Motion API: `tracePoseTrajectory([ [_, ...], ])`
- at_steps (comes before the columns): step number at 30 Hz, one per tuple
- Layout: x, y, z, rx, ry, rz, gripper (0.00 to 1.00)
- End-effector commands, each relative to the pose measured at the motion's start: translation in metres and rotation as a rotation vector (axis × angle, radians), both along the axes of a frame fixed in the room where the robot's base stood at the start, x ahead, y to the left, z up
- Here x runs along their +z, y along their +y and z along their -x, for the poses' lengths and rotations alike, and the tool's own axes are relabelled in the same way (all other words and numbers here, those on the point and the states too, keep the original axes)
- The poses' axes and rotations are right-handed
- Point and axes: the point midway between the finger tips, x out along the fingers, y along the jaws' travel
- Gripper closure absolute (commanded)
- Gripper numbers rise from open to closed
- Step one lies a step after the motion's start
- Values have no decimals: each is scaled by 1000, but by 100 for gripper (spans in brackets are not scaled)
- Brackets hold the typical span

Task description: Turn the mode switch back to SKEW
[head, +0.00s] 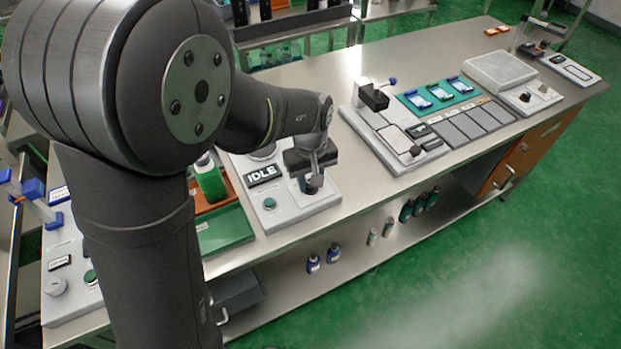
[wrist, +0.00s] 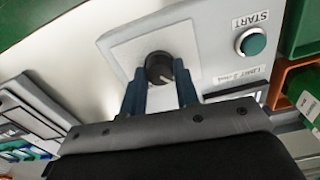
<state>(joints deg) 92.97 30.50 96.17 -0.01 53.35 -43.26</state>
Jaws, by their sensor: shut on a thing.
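The mode switch is a round black knob (wrist: 159,66) with a light pointer mark, on a pale square plate of the grey control panel (wrist: 118,45). My gripper (wrist: 160,76) has one dark blue finger on each side of the knob and is shut on it. In the head view my gripper (head: 313,172) reaches down onto the right part of the same panel (head: 283,214), hiding most of the knob. A display there reads IDLE (head: 264,174). No SKEW mark can be read in either view.
A green START button (wrist: 252,42) sits on the panel beside the knob. A green bottle (head: 210,180) and a green tray (head: 225,230) stand left of the panel. Another device (head: 385,130) stands to the right, with bare bench (head: 345,165) between.

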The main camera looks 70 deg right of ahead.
Motion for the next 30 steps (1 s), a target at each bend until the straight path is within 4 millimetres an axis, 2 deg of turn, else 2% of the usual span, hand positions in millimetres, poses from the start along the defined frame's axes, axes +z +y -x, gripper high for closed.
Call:
tracePoseTrajectory([
  [17, 1, -1, 0, 37, 0, 3, 94],
  [18, 1, -1, 0, 37, 0, 3, 70],
  [21, 1, -1, 0, 36, 0, 3, 50],
  [30, 1, 0, 0, 36, 0, 1, 50],
])
